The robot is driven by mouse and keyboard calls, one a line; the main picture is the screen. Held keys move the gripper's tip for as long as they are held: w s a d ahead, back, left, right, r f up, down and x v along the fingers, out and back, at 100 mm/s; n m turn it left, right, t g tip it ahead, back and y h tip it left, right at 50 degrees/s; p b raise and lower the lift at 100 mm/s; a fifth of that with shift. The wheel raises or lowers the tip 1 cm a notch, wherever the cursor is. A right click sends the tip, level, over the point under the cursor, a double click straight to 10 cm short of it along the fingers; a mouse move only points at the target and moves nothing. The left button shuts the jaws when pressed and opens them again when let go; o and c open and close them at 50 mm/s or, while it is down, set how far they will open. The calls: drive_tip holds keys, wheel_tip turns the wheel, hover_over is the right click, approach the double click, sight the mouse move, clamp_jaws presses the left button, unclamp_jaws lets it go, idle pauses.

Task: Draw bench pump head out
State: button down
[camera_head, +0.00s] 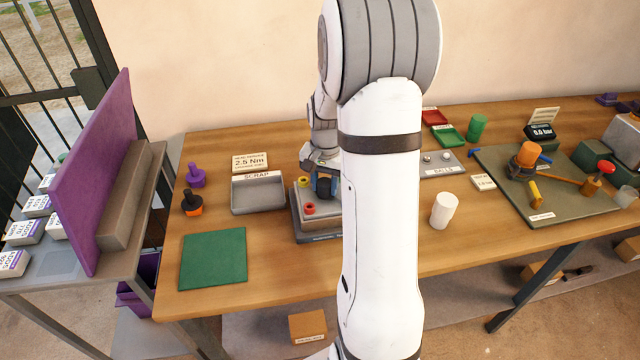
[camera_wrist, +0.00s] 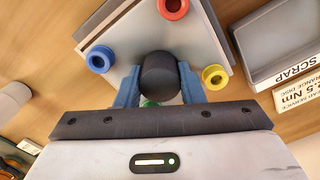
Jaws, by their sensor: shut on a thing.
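The bench pump is a grey block (camera_head: 305,226) on the table, partly hidden behind my arm in the head view. In the wrist view its light grey face (camera_wrist: 135,28) carries red, blue, yellow and green ring ports around a black round knob (camera_wrist: 158,78), which appears to be the pump head. My gripper (camera_wrist: 158,82) has its two blue fingers on either side of this knob and is shut on it. The gripper also shows in the head view (camera_head: 325,184), low over the pump. I cannot tell whether the head is seated or raised.
An empty grey scrap tray (camera_head: 258,195) stands just left of the pump. A green mat (camera_head: 213,258) lies bare at the front left. Purple (camera_head: 195,176) and orange-black (camera_head: 192,204) knobbed parts stand at the left. A white cup (camera_head: 444,210) stands right of my arm.

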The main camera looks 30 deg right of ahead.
sight(326, 183)
drive_tip(key=shift+s+r+p, duration=0.15)
drive_tip(key=shift+r+p, duration=0.2)
drive_tip(key=shift+r, duration=0.3)
idle(0.4)
drive_tip(key=shift+r+p, duration=0.9)
drive_tip(key=shift+r, duration=0.4)
drive_tip(key=shift+r, duration=0.1)
